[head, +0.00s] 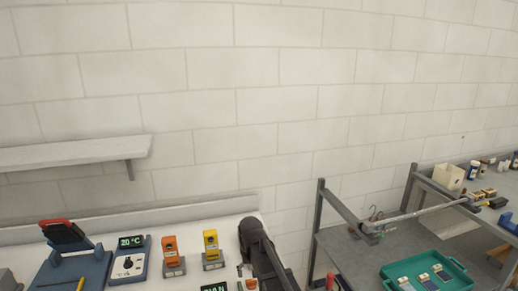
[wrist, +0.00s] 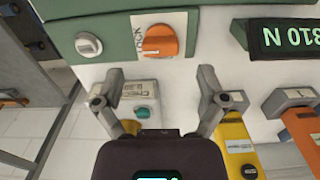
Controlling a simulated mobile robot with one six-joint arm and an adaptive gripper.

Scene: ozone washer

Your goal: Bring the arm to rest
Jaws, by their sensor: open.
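My gripper (wrist: 161,76) shows in the wrist view with its two grey fingers spread apart and nothing held between them. Beyond the gap is a white block (wrist: 138,92) with a "CHECK" label and a teal button. A green panel (wrist: 112,38) with an orange knob (wrist: 160,40) and a grey knob lies just past the fingertips. A yellow device (wrist: 236,145) is close to the right finger; I cannot tell whether they touch. In the head view a dark part of my arm (head: 258,245) rises at the bench's right end; the gripper cannot be made out there.
The white bench (head: 190,226) carries a 20 °C display unit (head: 130,258), an orange device (head: 171,255) and a blue-grey stand (head: 72,268). A wall shelf (head: 75,152) is at left. A metal rack (head: 318,225) and teal tray (head: 466,280) stand at right. Open floor shows at the wrist view's left.

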